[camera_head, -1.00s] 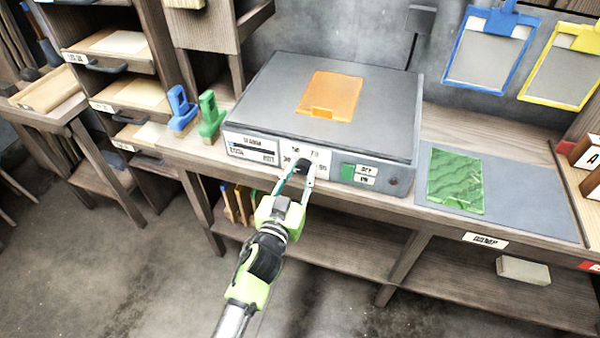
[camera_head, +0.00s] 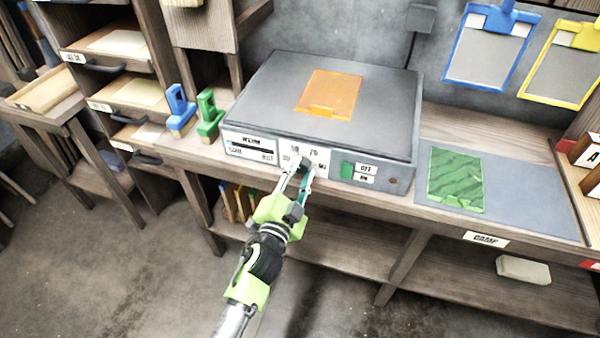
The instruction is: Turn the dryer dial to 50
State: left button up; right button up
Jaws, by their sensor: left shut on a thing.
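The dryer (camera_head: 380,108) is a flat grey box on the wooden bench. Its front has a white panel with small numbers, of which a 70 at the upper right is the clearest. The dark dial (camera_head: 303,163) sits among these numbers. My left gripper (camera_head: 301,174) reaches up from below and is shut on the dial, one finger on each side. The fingers hide part of the dial, and I cannot read its setting. My right gripper is not in view.
An orange sheet (camera_head: 328,94) lies on the dryer. A green switch (camera_head: 347,170) is right of the dial. Blue and green tools (camera_head: 209,115) stand left of the dryer. A green sheet (camera_head: 455,180) lies on a grey mat (camera_head: 525,205) at right. A shelf runs below the bench.

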pick_arm(q)
jog(key=shift+m, duration=1.1)
jog(key=o, duration=1.1)
jog(key=shift+s+f, duration=0.1)
jog(key=v, duration=1.2)
